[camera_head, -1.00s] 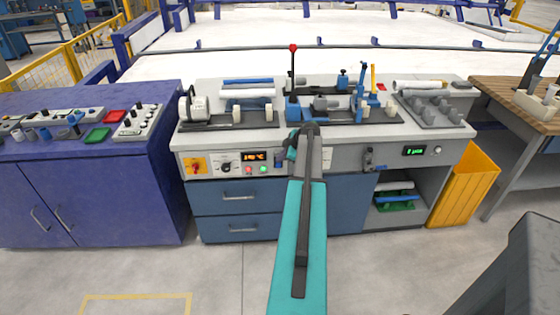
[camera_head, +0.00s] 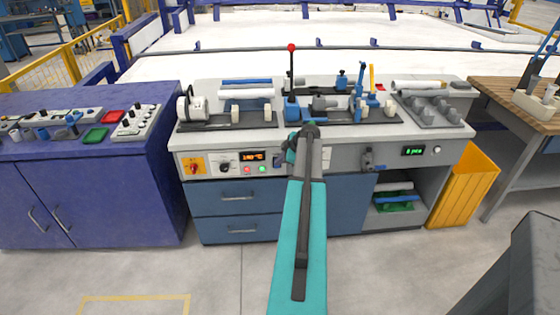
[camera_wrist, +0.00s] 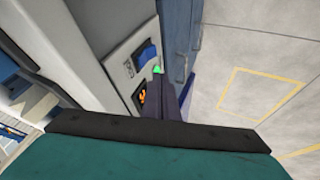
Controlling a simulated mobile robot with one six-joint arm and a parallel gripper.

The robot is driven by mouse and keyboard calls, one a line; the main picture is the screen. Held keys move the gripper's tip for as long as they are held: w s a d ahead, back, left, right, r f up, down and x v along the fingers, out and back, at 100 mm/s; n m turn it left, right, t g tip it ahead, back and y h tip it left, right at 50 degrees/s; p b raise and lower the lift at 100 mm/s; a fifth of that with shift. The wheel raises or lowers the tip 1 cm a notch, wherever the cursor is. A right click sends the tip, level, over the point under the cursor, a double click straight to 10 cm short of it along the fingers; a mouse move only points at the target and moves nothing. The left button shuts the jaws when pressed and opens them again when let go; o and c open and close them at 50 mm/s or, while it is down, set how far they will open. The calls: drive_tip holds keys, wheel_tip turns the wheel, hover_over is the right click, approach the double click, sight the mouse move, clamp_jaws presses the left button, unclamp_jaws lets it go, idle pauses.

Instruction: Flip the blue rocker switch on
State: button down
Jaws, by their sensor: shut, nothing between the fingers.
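The blue rocker switch (camera_wrist: 147,52) shows in the wrist view as a blue rocker in a pale plate on the grey front panel. Its on or off position cannot be told. My gripper (camera_wrist: 172,98) shows in the wrist view as dark fingers, shut and empty, pointing toward the panel below the switch. I cannot tell whether they touch the panel. In the head view my gripper is mostly hidden behind my arm, in front of the bench panel.
A green lamp (camera_wrist: 158,70) and an orange display (camera_wrist: 142,96) are close to the fingers. The panel also carries a red-on-yellow switch (camera_head: 194,166) and a dial (camera_head: 225,167). A red-knobbed lever (camera_head: 291,75) stands above the bench. Open floor lies in front.

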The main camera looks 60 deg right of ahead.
drive_tip(key=w+b+v, duration=0.1)
drive_tip(key=v, duration=0.9)
drive_tip(key=shift+d+r, duration=0.5)
drive_tip(key=shift+d, duration=0.25)
